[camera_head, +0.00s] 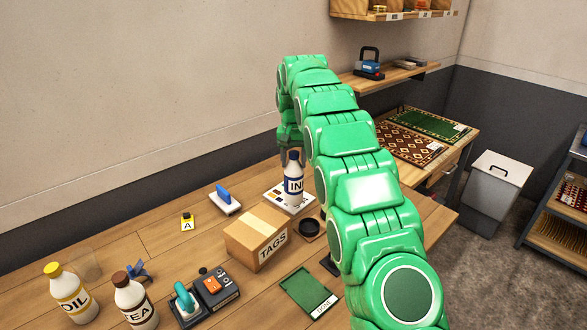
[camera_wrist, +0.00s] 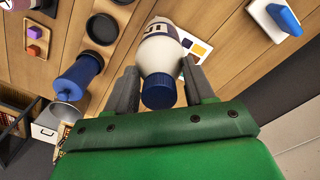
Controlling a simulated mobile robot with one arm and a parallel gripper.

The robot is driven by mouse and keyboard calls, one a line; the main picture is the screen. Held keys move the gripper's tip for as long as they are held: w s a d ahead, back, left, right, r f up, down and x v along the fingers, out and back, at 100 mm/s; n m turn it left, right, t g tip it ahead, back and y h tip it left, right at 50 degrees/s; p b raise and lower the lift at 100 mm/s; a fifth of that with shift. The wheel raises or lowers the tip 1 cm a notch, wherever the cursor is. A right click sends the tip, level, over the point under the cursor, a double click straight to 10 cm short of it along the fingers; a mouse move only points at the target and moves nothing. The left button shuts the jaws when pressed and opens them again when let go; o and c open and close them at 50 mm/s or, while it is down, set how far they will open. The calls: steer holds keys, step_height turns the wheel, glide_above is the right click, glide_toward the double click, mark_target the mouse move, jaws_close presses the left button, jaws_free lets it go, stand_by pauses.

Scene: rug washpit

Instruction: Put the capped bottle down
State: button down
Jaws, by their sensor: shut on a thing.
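The capped bottle (camera_head: 293,187) is white with a dark blue cap and a blue label reading "IN", the rest cut off by my arm. My gripper (camera_head: 291,152) is shut on it near the cap from above. In the wrist view the bottle (camera_wrist: 158,54) stands between the two grey fingers of my gripper (camera_wrist: 160,82), its blue cap towards me. The bottle looks about upright, over or on a white card with colour swatches (camera_head: 276,195). I cannot tell whether its base touches the card.
A "TAGS" box (camera_head: 251,242) and a dark round dish (camera_head: 309,227) are close in front of the bottle. A blue-handled brush (camera_head: 225,201) lies to the left. Oil (camera_head: 70,294) and "TEA" (camera_head: 134,302) bottles stand at front left. Bare wood (camera_head: 170,239) shows left of the box.

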mark_target(294, 152)
steer(key=shift+w, duration=0.1)
steer(key=shift+w+f, duration=0.15)
steer(key=shift+f, duration=1.65)
steer(key=shift+c, duration=2)
jaws_free()
steer(key=shift+f, duration=0.1)
step_height(294, 152, up, 7)
steer(key=shift+a+f, duration=0.1)
steer(key=shift+f, duration=0.1)
steer(key=shift+r, duration=0.55)
